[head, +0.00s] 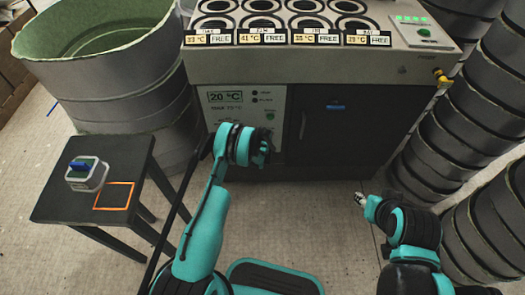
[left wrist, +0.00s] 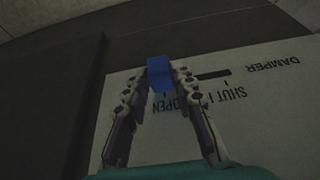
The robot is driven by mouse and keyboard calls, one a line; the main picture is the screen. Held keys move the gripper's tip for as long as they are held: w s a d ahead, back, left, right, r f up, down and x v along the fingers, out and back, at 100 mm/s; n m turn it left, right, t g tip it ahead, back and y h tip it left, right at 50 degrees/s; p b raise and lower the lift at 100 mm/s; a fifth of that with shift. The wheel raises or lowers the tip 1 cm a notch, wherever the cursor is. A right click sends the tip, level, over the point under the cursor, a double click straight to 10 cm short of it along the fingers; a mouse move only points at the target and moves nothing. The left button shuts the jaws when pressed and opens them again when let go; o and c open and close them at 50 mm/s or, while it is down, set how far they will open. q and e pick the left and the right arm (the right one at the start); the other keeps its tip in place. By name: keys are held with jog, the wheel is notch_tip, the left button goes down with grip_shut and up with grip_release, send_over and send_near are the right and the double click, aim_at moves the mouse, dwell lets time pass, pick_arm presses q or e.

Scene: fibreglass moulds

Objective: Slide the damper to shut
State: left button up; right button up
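The damper's blue knob (left wrist: 160,73) stands out from a pale panel (left wrist: 250,120) in the left wrist view. The panel lettering appears upside down: DAMPER, SHUT and OPEN. The knob is beside OPEN, and the dark slot (left wrist: 213,75) runs from it towards SHUT. My left gripper (left wrist: 161,80) has a finger on each side of the knob, seemingly touching it. In the head view my left wrist (head: 245,145) is in front of the cabinet's pale panel (head: 270,100) and hides the knob. My right gripper (head: 360,198) is low at the right, away from the cabinet; its fingers are too small to read.
The cabinet top holds several round wells (head: 260,22) with temperature labels. A dark door (head: 345,130) is right of the panel. A dark stool (head: 60,200) bears a blue-topped device (head: 87,172). A green-lined tub (head: 100,60) and stacked dark rings (head: 460,120) flank the cabinet.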

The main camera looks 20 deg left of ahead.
pick_arm(q)
grip_shut()
jog(key=s+a, duration=0.2)
jog(key=a, duration=0.6)
jog(key=shift+s, duration=0.15)
jog(key=o, duration=0.7)
grip_release()
jog(key=shift+a, duration=0.15)
jog(key=shift+o, duration=0.2)
jog(key=v, duration=1.2)
jog(key=shift+s, duration=0.1)
